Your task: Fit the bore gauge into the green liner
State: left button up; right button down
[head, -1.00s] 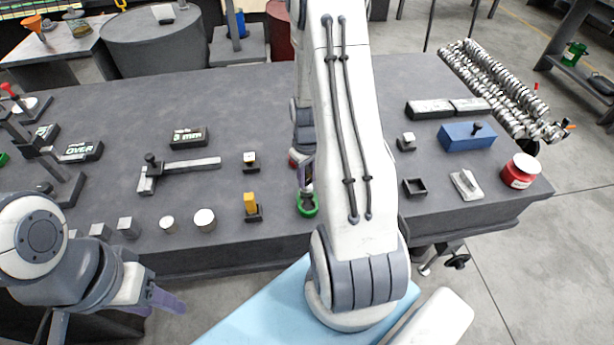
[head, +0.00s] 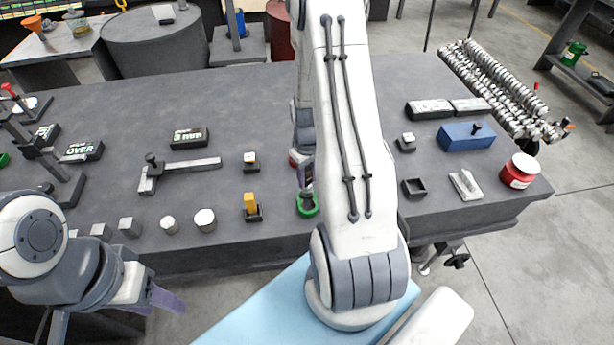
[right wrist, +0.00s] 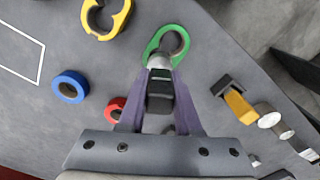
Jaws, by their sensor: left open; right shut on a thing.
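The green liner (head: 308,207) is a ring near the table's front edge, partly behind my right arm. In the right wrist view the green liner (right wrist: 151,42) lies just beyond the fingertips, its hole partly visible. My right gripper (right wrist: 160,84) is shut on the dark bore gauge (right wrist: 160,95), whose silver end overlaps the near side of the liner. I cannot tell whether that end is inside the bore. In the head view my right gripper (head: 304,172) is mostly hidden by my arm. My left gripper (head: 165,298) is open and empty, in front of the table at lower left.
In the right wrist view, yellow (right wrist: 106,18), blue (right wrist: 70,86) and red (right wrist: 114,110) rings lie left of the gauge. A stand with a yellow block (head: 250,203) and silver cylinders (head: 204,220) are left of the liner. A small open black box (head: 414,188) is to the right.

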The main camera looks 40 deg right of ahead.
aim_at(307, 188)
jog(key=shift+f+b, duration=1.4)
jog(key=shift+f, duration=0.6)
jog(key=c, duration=0.5)
grip_release()
notch_tip(307, 188, up, 11)
jog(key=shift+f, duration=0.2)
